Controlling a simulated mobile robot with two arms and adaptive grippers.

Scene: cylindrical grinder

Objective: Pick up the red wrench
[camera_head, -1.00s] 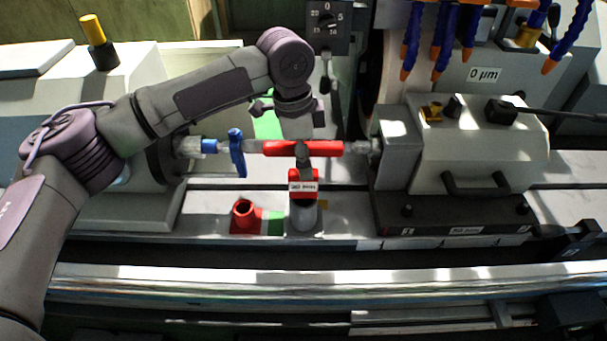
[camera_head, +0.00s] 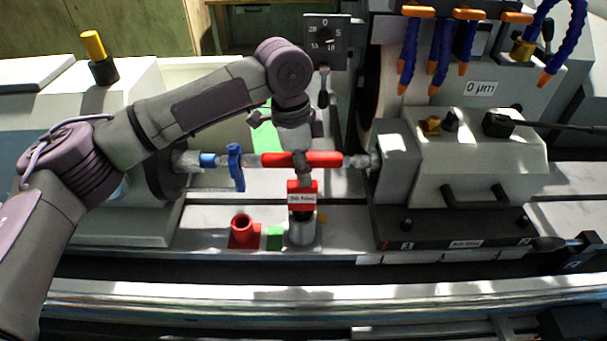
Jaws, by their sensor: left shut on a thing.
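The red wrench (camera_head: 325,159) has a red crossbar with a dark middle, a dark stem and a labelled red block (camera_head: 302,198) below it. It is upright above a grey cylindrical seat (camera_head: 302,232); I cannot tell whether its lower end is still in that seat. My left gripper (camera_head: 301,156) reaches in from above and is shut on the middle of the red wrench. The gripper's wrist partly hides its fingers. My right gripper is not in view.
A shaft with a blue clamp (camera_head: 236,166) lies behind, in line with the crossbar. A red holder (camera_head: 243,231) and green block (camera_head: 274,238) stand left of the seat. The tailstock (camera_head: 470,165) is close on the right. Blue hoses (camera_head: 438,45) hang above right.

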